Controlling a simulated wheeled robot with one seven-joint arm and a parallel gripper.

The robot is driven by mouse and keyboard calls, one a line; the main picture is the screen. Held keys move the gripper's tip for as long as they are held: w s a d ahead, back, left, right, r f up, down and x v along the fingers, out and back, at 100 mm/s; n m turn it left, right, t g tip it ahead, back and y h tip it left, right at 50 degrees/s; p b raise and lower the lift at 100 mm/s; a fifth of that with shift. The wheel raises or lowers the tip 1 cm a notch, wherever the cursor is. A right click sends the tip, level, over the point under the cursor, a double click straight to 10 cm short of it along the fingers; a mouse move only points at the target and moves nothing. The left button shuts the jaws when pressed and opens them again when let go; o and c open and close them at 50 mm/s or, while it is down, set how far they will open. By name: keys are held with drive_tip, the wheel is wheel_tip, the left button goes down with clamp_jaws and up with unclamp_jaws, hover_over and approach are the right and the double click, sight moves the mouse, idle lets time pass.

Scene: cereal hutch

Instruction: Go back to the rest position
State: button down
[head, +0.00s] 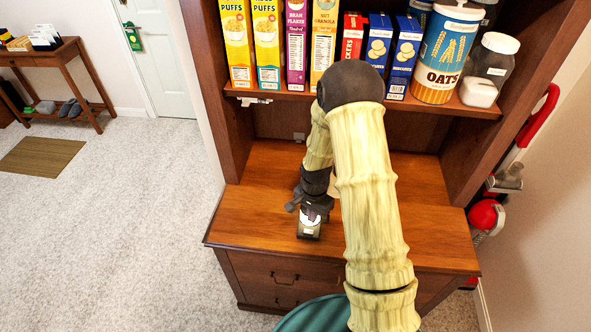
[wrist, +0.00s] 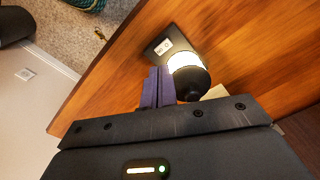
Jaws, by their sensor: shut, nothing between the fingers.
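My gripper (head: 314,200) is low over the hutch's wooden counter (head: 262,195), in the middle of the head view. In the wrist view its two purple fingers (wrist: 158,88) are together, with nothing between them. A small white-and-black cylinder (wrist: 186,72) stands on the counter beside the fingertips. A dark flat piece with a white label (wrist: 165,46) is next to it; this labelled piece also shows below my gripper in the head view (head: 308,231). I cannot tell whether the fingers touch the cylinder.
Cereal boxes (head: 267,45), blue boxes (head: 404,55), an oats canister (head: 445,55) and a clear jar (head: 487,72) fill the shelf above the counter. A red vacuum-like item (head: 484,215) stands at the right. Carpeted floor (head: 130,190) is open at the left.

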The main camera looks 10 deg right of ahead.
drive_tip(key=shift+r, duration=0.1)
drive_tip(key=s+r+n+t, duration=0.1)
drive_tip(key=s+r+n, duration=0.3)
drive_tip(key=s+r, duration=0.3)
drive_tip(key=s+r+n+t, duration=0.1)
drive_tip(key=s+r+n, duration=0.4)
drive_tip(key=r, duration=0.9)
drive_tip(key=shift+s+r+n+t, duration=0.3)
drive_tip(key=shift+s, duration=0.95)
